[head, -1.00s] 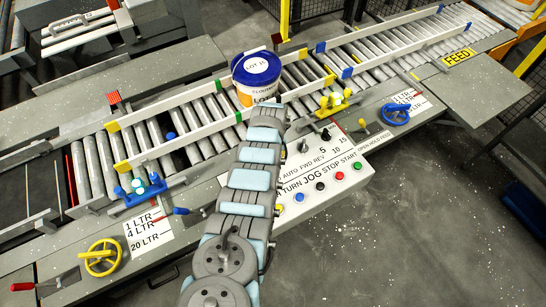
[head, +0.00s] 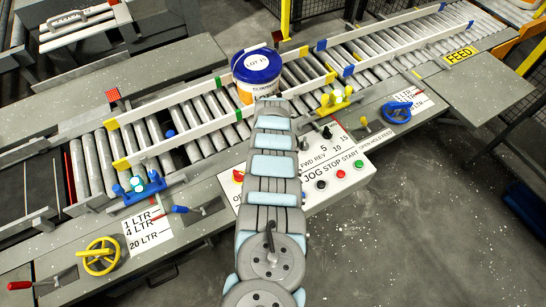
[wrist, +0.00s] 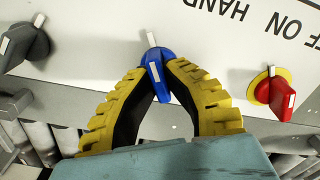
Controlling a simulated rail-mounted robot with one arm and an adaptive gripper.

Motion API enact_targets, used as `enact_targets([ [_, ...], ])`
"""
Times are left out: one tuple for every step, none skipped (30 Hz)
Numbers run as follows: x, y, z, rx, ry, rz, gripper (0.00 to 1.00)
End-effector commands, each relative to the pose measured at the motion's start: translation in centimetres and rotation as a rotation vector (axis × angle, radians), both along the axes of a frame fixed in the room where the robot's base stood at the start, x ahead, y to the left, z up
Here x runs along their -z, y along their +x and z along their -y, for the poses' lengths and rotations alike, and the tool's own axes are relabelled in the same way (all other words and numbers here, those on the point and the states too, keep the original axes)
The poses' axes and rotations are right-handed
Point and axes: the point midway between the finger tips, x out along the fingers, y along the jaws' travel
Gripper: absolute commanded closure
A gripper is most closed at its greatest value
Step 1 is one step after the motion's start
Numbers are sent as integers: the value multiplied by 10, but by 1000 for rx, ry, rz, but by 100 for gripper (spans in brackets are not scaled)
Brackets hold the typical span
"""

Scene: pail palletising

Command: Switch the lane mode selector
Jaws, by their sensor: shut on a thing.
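The blue selector knob (wrist: 157,75) sits on the white control panel in the wrist view, with a white mark on the panel side just beyond it. My gripper (wrist: 158,70) has its yellow ridged fingers closed on either side of this knob, tips touching or nearly touching it. In the head view my arm lies across the control panel (head: 338,172) and hides the gripper and the blue knob. Which lettering belongs to the blue knob cannot be told.
A red knob on a yellow base (wrist: 272,92) is right of my gripper, and a dark grey knob (wrist: 22,45) is left. A white pail with a blue lid (head: 256,72) stands on the roller conveyor (head: 205,110) beyond my arm. Yellow (head: 102,256) and blue handwheels (head: 396,112) flank the panel.

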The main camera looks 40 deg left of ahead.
Motion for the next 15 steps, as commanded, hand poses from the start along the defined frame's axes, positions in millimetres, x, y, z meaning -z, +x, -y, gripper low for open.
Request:
enact_targets([
  [2,0,1,-22,-1,-1,100],
  [2,0,1,-35,-1,-1,100],
  [2,0,1,-51,-1,-1,100],
  [2,0,2,-63,-1,-1,100],
  [2,0,2,-74,-1,-1,100],
  [2,0,1,-88,-1,-1,100],
  [2,0,1,-99,-1,-1,100],
  [2,-1,1,-107,-1,-1,100],
  [2,-1,1,-116,-1,-1,100],
  [2,-1,1,-122,0,-1,100],
  [2,-1,1,-128,0,-1,100],
  [2,-1,1,-133,0,-1,100],
  [2,-1,1,-136,0,-1,100],
  [2,-1,1,-138,0,-1,100],
  [2,-1,1,-140,0,-1,100],
])
